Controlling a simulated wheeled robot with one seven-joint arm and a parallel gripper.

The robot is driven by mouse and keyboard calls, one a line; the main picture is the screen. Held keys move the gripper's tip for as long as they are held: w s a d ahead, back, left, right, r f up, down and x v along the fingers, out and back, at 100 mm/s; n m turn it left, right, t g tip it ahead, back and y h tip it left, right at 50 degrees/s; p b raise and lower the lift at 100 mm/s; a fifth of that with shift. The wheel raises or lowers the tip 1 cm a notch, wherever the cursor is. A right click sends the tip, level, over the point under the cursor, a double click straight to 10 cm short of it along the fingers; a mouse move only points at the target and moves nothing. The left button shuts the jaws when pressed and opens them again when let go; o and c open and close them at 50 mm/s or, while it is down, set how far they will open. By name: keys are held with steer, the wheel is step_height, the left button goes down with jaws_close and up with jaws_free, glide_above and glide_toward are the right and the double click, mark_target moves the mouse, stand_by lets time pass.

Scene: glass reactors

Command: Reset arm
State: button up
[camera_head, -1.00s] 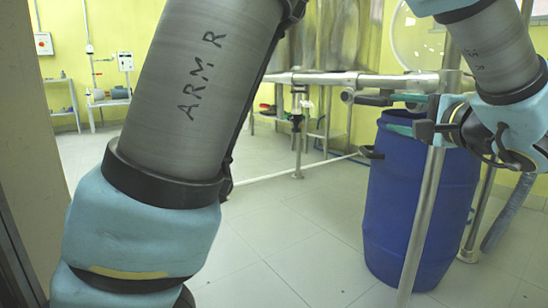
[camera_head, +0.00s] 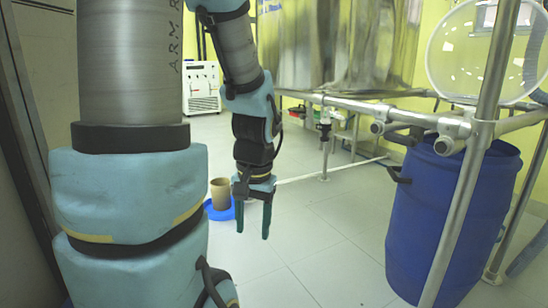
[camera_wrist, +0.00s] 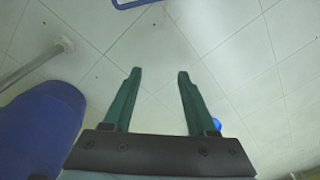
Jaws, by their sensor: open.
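My gripper (camera_head: 253,222) hangs from my arm near the middle of the head view, with its two green fingers pointing down over the tiled floor. The fingers are apart and nothing is between them. The wrist view also shows the open gripper (camera_wrist: 156,78) with bare floor beyond the fingertips. My large upper arm link fills the left of the head view.
A blue barrel (camera_head: 452,215) stands at the right, behind a metal frame post (camera_head: 470,180). A brown cup-like container (camera_head: 221,193) and a blue round thing (camera_head: 217,212) show behind my gripper. A white box-shaped unit (camera_head: 201,88) stands at the back. Floor (camera_head: 320,235) between is clear.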

step_height(320, 180, up, 39)
steer(key=a+n+h+p, duration=0.1)
steer(key=a+n+p, duration=0.1)
steer(key=p, duration=3.7)
steer(key=shift+t, duration=0.3)
steer(key=shift+w+a, duration=0.1)
